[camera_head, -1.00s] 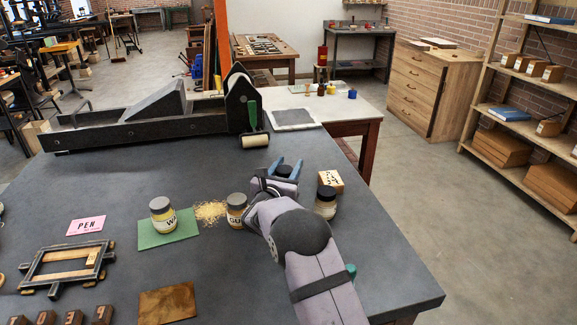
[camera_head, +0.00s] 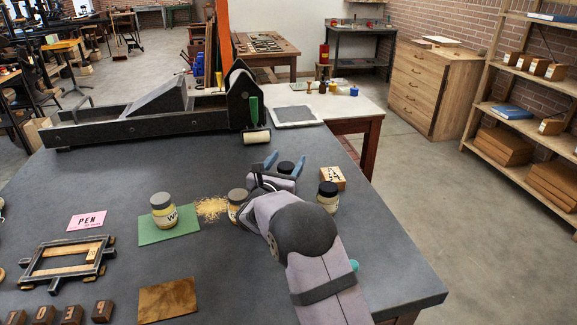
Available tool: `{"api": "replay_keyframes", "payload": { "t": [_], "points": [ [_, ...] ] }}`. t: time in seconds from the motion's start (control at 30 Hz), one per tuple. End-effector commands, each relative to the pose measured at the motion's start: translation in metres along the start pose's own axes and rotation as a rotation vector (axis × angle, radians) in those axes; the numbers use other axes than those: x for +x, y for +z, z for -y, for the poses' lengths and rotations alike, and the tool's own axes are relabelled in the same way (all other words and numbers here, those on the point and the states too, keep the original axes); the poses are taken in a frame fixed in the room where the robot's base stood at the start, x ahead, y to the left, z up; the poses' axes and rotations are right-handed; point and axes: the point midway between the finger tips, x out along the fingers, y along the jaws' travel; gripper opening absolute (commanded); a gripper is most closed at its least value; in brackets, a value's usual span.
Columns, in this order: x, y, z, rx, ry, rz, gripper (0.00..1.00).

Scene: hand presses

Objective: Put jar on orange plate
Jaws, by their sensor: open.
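Several jars stand on the dark bench. One pale jar with a grey lid (camera_head: 163,213) is on a green mat (camera_head: 152,238). Another (camera_head: 237,198) stands beside a tan granular patch, partly hidden by my arm. A dark-lidded jar (camera_head: 327,198) stands right of my arm. My gripper (camera_head: 286,165) is open, its blue fingers on either side of another dark lid (camera_head: 286,168). The jar body below that lid is hidden, and I cannot tell whether the fingers touch it. The orange-brown plate (camera_head: 167,300) lies bare at the front.
A wooden block (camera_head: 332,178) stands right of my gripper. A roller (camera_head: 256,137) and a black press (camera_head: 140,120) are at the back. A pink PEN card (camera_head: 87,221) and wooden frame (camera_head: 66,263) lie left. Bench around the plate's right is clear.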

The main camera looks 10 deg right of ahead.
Motion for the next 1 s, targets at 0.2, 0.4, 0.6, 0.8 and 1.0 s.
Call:
{"api": "replay_keyframes", "payload": {
  "t": [0.2,0.4,0.6,0.8,1.0],
  "points": [
    [0.0,0.033,0.0,0.002,0.001,0.0,0.59],
    [0.0,0.048,0.0,0.0,0.001,-0.002,0.59],
    [0.0,0.051,0.0,-0.001,0.001,-0.002,0.59],
    [0.0,0.051,0.0,-0.001,0.001,-0.002,0.59],
    [-0.004,0.058,0.022,0.076,-0.054,-0.063,0.59]
  ]
}}
